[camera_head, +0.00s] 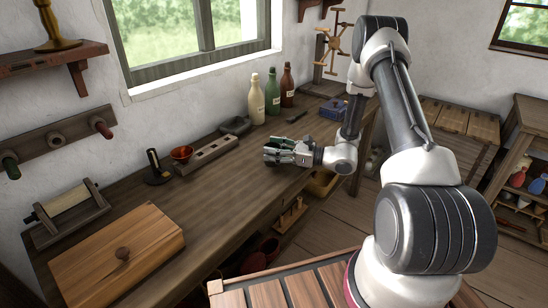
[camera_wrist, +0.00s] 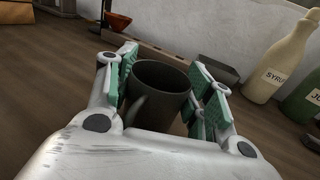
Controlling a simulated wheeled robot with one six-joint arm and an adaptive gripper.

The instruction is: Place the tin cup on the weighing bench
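My gripper (camera_head: 270,154) is low over the long wooden workbench (camera_head: 225,195), reaching left. In the wrist view its green-padded fingers (camera_wrist: 165,85) stand on both sides of a dark grey cup (camera_wrist: 148,110), which looks like the tin cup. The cup is upright, with its handle towards the wrist camera. The pads are very close to its sides; I cannot tell whether they touch it. In the head view the fingers mostly hide the cup. No surface is clearly marked as the weighing bench.
Cream (camera_head: 256,100), green (camera_head: 272,92) and dark red (camera_head: 287,86) bottles stand behind my gripper. Slatted wooden furniture (camera_head: 470,125) stands at right.

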